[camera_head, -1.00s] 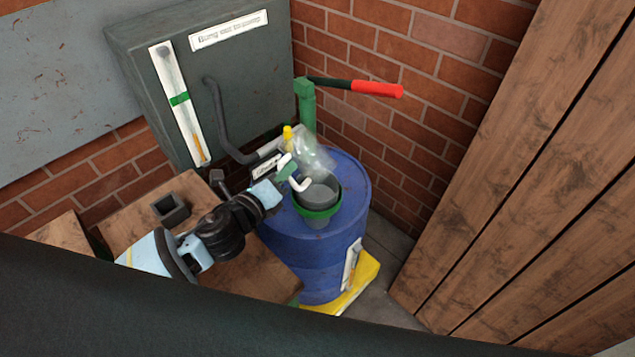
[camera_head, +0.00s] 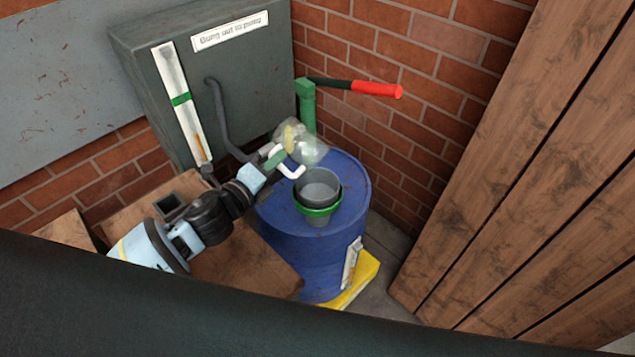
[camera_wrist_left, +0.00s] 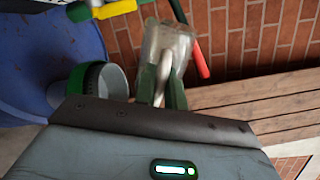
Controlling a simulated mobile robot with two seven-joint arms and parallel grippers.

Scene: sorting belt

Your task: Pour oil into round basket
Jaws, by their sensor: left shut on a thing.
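A clear jug (camera_head: 312,149) with a white handle (camera_head: 292,171) is held by my left gripper (camera_head: 280,161). The green fingertips are shut on the handle. The jug is above the back of the blue drum, up and left of the round basket, apart from it. Its contents are hard to make out. The round basket (camera_head: 318,184) is a grey cup in a green ring on the drum's top. In the left wrist view the jug (camera_wrist_left: 170,40) is beyond the fingertips and the basket (camera_wrist_left: 112,82) is to their left. My right gripper is not in view.
The blue drum (camera_head: 318,248) stands on a yellow base (camera_head: 358,279). A green post (camera_head: 305,105) with a red-handled lever (camera_head: 376,89) rises behind it. A grey cabinet (camera_head: 140,60) and bent pipe stand behind left; wooden boards (camera_head: 530,170) are right.

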